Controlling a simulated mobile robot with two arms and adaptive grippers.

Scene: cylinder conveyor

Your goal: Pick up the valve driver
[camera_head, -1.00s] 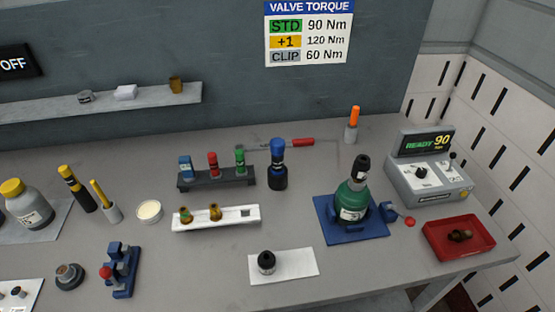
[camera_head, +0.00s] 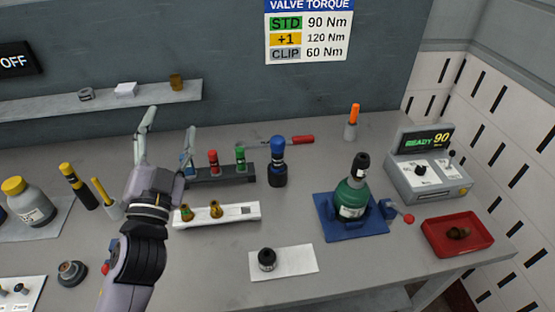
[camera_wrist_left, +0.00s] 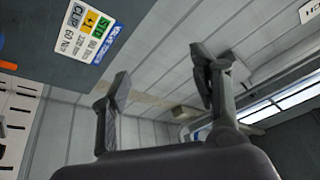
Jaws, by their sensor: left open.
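A blue-topped black tool (camera_head: 278,163), which looks like the valve driver, stands upright on the bench to the right of a dark rack (camera_head: 230,176). The rack holds small tools with blue, red and green tops; my gripper partly covers the blue-topped one. My left gripper (camera_head: 171,118) is open and empty, raised over the left part of the bench with its fingers pointing up toward the back wall. It lies left of the blue-topped black tool, well apart from it. In the left wrist view the spread fingers (camera_wrist_left: 160,62) have only wall and ceiling between them. My right gripper is not visible.
A white holder (camera_head: 245,212) with brass fittings is in front of the rack. A green cylinder (camera_head: 351,199) stands on a blue base at right, near a red tray (camera_head: 458,251) and a READY 90 unit (camera_head: 430,182). A red-handled tool (camera_head: 302,140) lies behind.

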